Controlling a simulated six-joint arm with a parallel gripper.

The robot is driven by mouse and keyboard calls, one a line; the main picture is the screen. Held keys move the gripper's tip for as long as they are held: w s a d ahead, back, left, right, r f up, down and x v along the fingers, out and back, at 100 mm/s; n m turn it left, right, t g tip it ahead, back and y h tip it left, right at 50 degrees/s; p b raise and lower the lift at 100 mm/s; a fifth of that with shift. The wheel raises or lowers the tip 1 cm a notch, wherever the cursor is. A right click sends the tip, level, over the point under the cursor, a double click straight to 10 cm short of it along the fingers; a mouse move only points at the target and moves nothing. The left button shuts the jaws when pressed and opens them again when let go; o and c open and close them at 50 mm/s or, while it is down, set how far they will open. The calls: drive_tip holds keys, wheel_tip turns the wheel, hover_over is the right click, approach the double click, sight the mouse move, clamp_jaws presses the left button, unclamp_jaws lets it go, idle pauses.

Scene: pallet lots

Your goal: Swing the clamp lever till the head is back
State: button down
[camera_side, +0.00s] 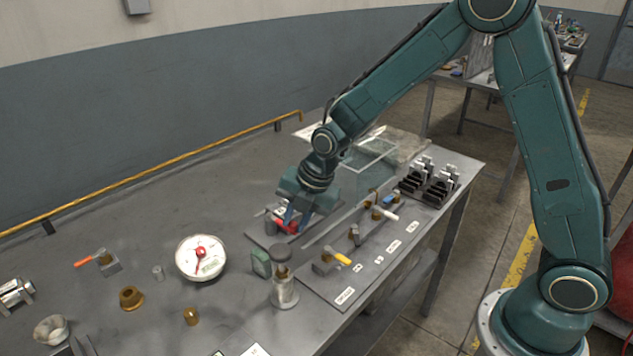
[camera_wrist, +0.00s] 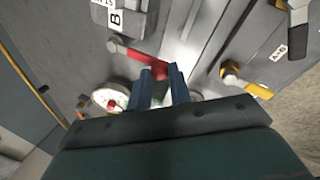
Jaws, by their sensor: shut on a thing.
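The red clamp lever (camera_side: 287,226) is on a grey plate on the bench, low under my arm. In the wrist view the red lever (camera_wrist: 140,58) runs from a pivot at the left to between my fingers. My gripper (camera_wrist: 161,80) is shut on the red lever, with one blue finger on each side. In the side view my gripper (camera_side: 292,219) points down at the plate and hides part of the clamp. I cannot make out the clamp head or its position clearly.
A yellow-handled valve (camera_side: 329,262) and a board with several fittings and labels lie to the right. A bottle-shaped metal piece (camera_side: 284,290) and a white dial gauge (camera_side: 201,258) stand in front. A clear box (camera_side: 371,160) and a black-and-silver rack (camera_side: 428,184) are behind.

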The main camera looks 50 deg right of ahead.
drive_tip(key=shift+f, duration=0.1)
drive_tip(key=c, duration=1.3)
unclamp_jaws()
drive_tip(key=shift+d, duration=0.1)
drive_tip(key=shift+v, duration=0.75)
drive_tip(key=v, duration=1.2)
drive_tip(key=shift+r, duration=0.25)
